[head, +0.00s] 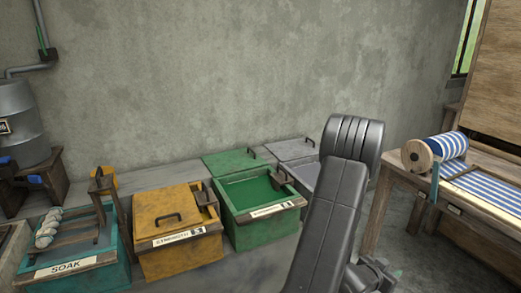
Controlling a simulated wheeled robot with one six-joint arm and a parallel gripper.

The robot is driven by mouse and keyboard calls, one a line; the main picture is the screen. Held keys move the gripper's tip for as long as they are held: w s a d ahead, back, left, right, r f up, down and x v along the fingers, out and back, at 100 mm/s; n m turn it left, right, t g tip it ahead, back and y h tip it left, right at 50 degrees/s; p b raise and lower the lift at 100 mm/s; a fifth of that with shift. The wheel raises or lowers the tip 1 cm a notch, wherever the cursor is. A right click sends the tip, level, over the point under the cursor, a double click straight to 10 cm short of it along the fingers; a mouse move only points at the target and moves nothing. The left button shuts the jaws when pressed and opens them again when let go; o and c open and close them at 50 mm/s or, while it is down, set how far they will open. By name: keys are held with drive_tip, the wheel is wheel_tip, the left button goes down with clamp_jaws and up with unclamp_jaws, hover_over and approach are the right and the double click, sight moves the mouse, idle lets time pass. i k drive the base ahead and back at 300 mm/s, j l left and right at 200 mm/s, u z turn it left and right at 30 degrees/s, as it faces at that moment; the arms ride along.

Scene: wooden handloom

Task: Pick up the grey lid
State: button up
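The grey lid (288,149) is a flat slab with a small dark handle. It lies behind the grey bin (302,177), flat or slightly tilted, near the back wall. My arm stands in front and covers the right part of the grey bin. Dark parts of my wrist or gripper (371,275) show low beside the arm, well in front of the lid and apart from it. The fingers cannot be made out, so their opening is unclear.
An open green bin (240,232) with its green lid (232,161) behind it stands left of the grey bin. A lidded yellow bin (180,261) and a teal SOAK bin (108,273) stand further left. A wooden loom (392,171) with a blue-striped roll is at right.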

sight(294, 149)
drive_tip(key=i+l+u, duration=0.15)
drive_tip(key=u, duration=1.6)
drive_tip(key=l+u, duration=0.15)
drive_tip(key=l, duration=2.5)
drive_tip(key=i+l, duration=0.1)
drive_tip(key=l, duration=1.55)
drive_tip(key=i, duration=0.1)
